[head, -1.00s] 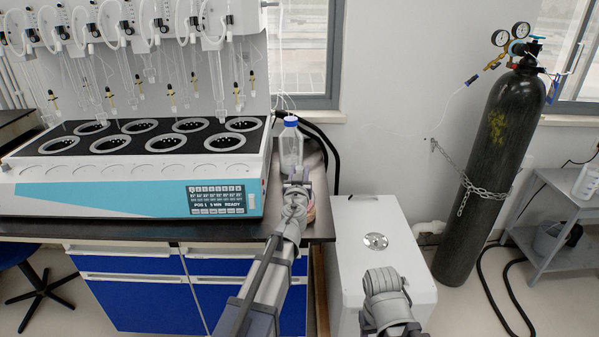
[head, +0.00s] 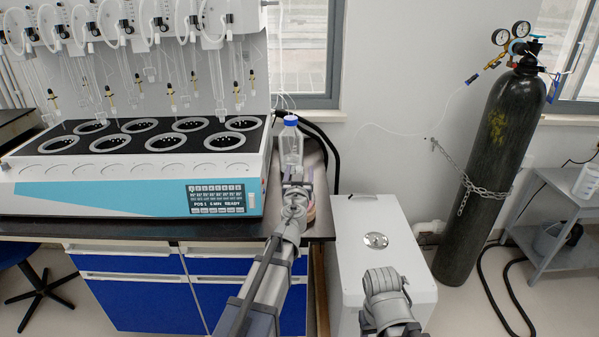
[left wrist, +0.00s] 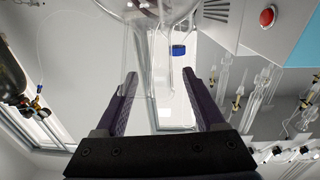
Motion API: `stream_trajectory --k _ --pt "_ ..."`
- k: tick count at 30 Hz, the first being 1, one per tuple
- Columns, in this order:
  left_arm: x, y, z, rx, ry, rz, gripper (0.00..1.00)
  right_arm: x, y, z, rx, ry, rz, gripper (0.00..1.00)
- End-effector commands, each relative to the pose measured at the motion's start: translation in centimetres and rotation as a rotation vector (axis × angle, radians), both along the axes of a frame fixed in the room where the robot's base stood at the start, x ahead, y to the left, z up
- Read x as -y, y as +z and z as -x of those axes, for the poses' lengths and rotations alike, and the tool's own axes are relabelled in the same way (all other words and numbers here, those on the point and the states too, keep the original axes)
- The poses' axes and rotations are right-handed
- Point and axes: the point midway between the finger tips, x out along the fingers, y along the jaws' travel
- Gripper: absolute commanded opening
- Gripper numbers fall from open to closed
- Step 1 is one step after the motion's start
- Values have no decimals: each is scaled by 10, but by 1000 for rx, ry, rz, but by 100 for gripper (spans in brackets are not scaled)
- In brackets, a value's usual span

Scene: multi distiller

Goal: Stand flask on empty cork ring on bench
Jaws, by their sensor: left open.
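My left gripper (head: 297,183) is open above the right end of the bench, in front of a clear bottle with a blue cap (head: 290,148). In the left wrist view the two dark fingers (left wrist: 160,95) are spread apart. A clear glass flask (left wrist: 165,8) shows at the top edge there, with its neck-like tube reaching down between and beyond the fingers. Whether the fingers touch it I cannot tell. A tan-pink rounded thing (head: 311,208) is mostly hidden by my left gripper in the head view. No empty cork ring shows clearly.
The multi-position distiller (head: 130,190) fills the bench left of my left gripper, with glassware hanging over its wells. A white box (head: 372,215) and a chained black gas cylinder (head: 490,170) stand to the right. The blue cap (left wrist: 179,50) shows beyond the fingers.

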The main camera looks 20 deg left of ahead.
Motion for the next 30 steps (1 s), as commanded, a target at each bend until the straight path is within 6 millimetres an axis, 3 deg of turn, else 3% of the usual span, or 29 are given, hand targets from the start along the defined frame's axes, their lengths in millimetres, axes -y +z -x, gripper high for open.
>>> stream_trajectory --k 15,30 --pt "15 0 71 0 -1 0 71 0 0 0 0 0 0 58" --pt "15 0 73 0 0 0 71 0 0 0 0 0 0 58"
